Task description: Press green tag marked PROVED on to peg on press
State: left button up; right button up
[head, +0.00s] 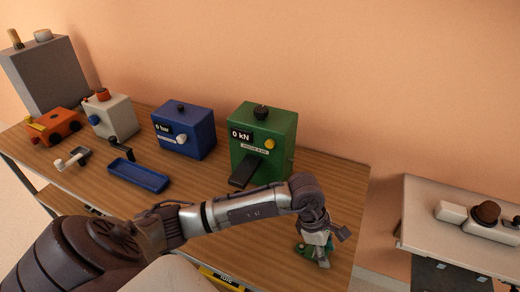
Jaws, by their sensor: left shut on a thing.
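My left gripper (318,256) points down over the right front part of the wooden table and is shut. A small green piece, which looks like the green tag (301,249), shows at its fingers. The fingers hide most of it, and I cannot read any marking. The green box with a "0 kN" display (277,132), which looks like the press, stands behind and left of the gripper. It has a black knob on top, a yellow knob on its front and a dark lever low down. I cannot make out the peg clearly. My right gripper is not in view.
A blue "0 bar" box (199,137), a blue tray (139,176), a pale box (119,119) and an orange unit (55,126) stand to the left on the wooden table (205,178). A separate white bench (425,202) stands at the right, across a gap.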

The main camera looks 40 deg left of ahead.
pick_arm(q)
grip_shut()
jog(key=shift+w+r+p, duration=0.1)
jog(key=shift+r+p, duration=0.8)
jog(key=shift+r, duration=0.6)
jog(key=shift+r+p, duration=0.9)
jog(key=shift+r, duration=0.8)
